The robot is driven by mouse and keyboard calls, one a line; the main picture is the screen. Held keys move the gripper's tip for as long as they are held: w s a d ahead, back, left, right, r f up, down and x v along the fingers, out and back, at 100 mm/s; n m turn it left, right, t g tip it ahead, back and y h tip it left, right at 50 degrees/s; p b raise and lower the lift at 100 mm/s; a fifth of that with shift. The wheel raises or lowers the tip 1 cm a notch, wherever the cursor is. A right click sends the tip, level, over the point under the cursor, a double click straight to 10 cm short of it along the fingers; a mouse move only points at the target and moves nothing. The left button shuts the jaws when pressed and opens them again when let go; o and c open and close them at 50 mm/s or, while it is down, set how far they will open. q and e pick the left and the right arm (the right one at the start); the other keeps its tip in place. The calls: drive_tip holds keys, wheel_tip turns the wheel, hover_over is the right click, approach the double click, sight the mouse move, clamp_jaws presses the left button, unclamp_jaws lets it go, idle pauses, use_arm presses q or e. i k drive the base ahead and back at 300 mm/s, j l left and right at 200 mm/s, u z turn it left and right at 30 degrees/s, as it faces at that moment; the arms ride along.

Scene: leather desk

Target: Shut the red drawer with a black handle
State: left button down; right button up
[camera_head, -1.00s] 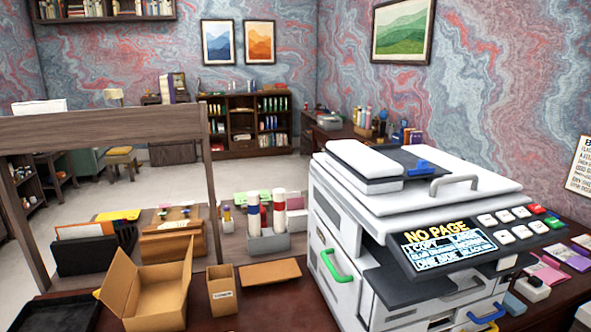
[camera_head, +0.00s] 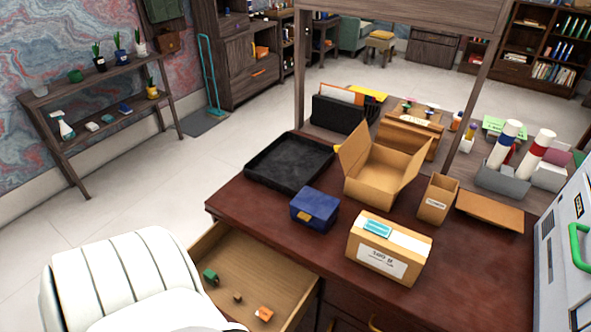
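An open drawer (camera_head: 245,262) juts out from the front left of the dark red-brown desk (camera_head: 300,250) in the head view. Its inside is light wood. It holds a small green item (camera_head: 211,277), a small brown block (camera_head: 238,298) and an orange item (camera_head: 264,314). Its front panel is mostly hidden behind the white chair and the picture's lower edge. I cannot see a red front or a black handle. Neither of my grippers is in view.
A white padded chair (camera_head: 120,280) stands close left of the drawer. The floor at left is clear.

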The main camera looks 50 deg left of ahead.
sight(254, 263)
drive_tip(key=u, duration=2.4)
drive_tip(key=k+l, duration=0.2)
drive_tip(key=k, duration=0.15)
drive_tip(key=k+j, duration=0.2)
drive_tip(key=k, duration=0.2)
drive_tip(key=k+j, duration=0.25)
drive_tip(key=k, duration=0.15)
drive_tip(key=z, duration=0.05)
